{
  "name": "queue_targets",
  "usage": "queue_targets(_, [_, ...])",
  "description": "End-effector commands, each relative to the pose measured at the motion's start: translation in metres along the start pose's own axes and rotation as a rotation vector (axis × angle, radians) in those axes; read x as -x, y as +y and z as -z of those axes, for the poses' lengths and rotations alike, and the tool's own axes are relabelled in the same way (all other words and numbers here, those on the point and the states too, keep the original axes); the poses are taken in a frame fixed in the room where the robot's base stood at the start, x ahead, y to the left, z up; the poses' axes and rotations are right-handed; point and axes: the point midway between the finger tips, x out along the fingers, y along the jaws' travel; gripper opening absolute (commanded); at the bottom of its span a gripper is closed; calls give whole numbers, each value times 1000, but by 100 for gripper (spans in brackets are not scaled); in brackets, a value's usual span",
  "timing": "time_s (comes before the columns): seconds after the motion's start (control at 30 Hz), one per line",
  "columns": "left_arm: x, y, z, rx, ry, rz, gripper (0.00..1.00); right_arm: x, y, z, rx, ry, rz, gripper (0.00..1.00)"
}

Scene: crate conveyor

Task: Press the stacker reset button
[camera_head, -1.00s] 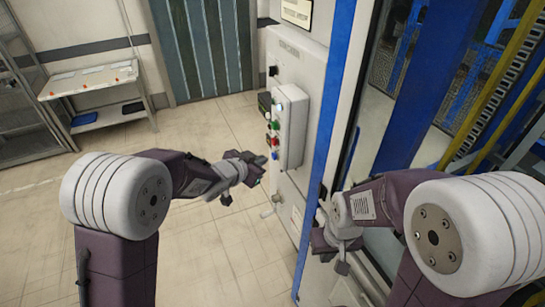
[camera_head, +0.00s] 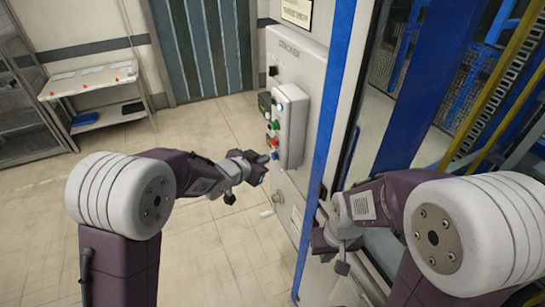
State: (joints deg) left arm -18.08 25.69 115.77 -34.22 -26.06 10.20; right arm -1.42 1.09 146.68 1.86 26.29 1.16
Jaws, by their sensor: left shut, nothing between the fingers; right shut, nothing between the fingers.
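The stacker control box (camera_head: 291,122) is a pale box on the side of a white cabinet (camera_head: 296,62) with lettering near its top. Small buttons run down its left face, with a green button (camera_head: 275,125), a red button (camera_head: 268,141) and a blue button (camera_head: 275,155) lowest. I cannot read which one is the reset. My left gripper (camera_head: 264,163) is shut and empty, its tip close to the blue button; I cannot tell if they touch. My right gripper (camera_head: 333,255) is shut and empty, low beside the blue frame post.
A blue frame post (camera_head: 334,110) and glass panel stand right of the cabinet, close to my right arm. A small table (camera_head: 92,80) stands at the back left near a mesh cage. The tiled floor (camera_head: 210,250) is clear between.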

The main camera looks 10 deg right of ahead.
Motion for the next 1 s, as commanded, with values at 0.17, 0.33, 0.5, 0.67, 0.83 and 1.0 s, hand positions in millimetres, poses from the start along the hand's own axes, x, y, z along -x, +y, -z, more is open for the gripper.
queue_targets(0.17, [-1,1,1,0,0,0,0,0,0,0,0,0,0,0])
queue_targets(0.33, [-3,2,2,0,1,0,0,-1,0,0,0,0,0,0])
queue_targets(0.5, [-4,3,3,0,1,0,0,-1,0,0,0,0,0,0])
queue_targets(0.67, [-6,4,4,0,1,0,0,-1,0,0,0,0,0,0])
queue_targets(0.83, [-7,5,5,0,1,0,0,-2,0,0,0,0,0,0])
queue_targets(1.0, [-7,5,6,0,2,0,0,-2,0,0,0,0,0,0])
